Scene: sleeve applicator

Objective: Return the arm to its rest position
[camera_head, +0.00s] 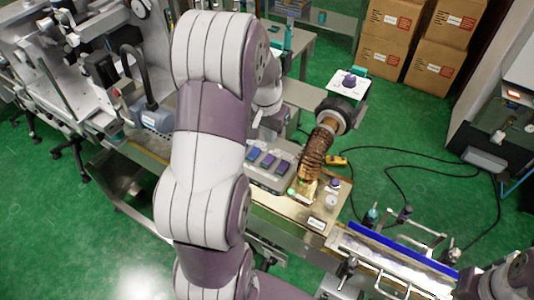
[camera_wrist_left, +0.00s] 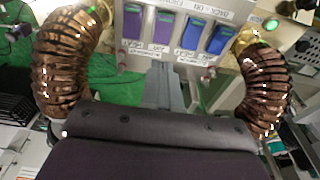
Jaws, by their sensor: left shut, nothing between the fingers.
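My left arm (camera_head: 208,140), white and purple, rises through the middle of the head view and bends over at the top. Its forearm passes behind the upper arm, which hides most of the hand. In the left wrist view my left gripper (camera_wrist_left: 167,75) has its grey fingers together, with nothing between them. It points toward a control panel (camera_wrist_left: 178,52) with purple and blue switches. The gripper lies between two bronze ribbed ducts, one at left (camera_wrist_left: 60,65) and one at right (camera_wrist_left: 265,85). My right gripper does not show; only part of that arm appears at the lower right edge.
The right duct (camera_head: 314,152) stands close beside my left arm in the head view. A metal machine (camera_head: 90,70) fills the left. A conveyor (camera_head: 390,262) with a blue rail runs to the lower right. Cardboard boxes (camera_head: 391,22) stand behind. Green floor (camera_head: 410,125) is open at right, with cables.

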